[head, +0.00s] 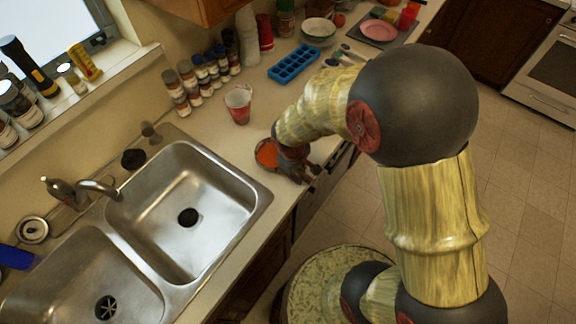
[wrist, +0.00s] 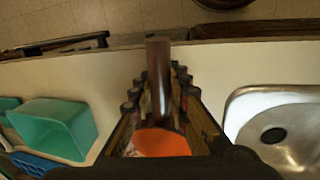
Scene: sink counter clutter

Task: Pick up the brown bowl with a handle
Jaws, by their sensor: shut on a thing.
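The brown bowl with a handle (head: 263,153) sits at the counter's front edge, right of the sink, with its orange inside showing. In the wrist view its orange inside (wrist: 162,143) shows low between my fingers, and its dark brown handle (wrist: 158,70) runs up between them. My gripper (head: 294,168) is shut on the bowl at its handle; the fingers (wrist: 160,95) lie on both sides of it. My gripper and arm hide part of the bowl in the head view. I cannot tell whether the bowl touches the counter.
The double steel sink (head: 180,187) lies left of the bowl. A red patterned cup (head: 238,106), spice bottles (head: 190,85) and a blue ice tray (head: 293,65) stand behind. A teal container (wrist: 58,128) shows in the wrist view. Bare counter surrounds the bowl.

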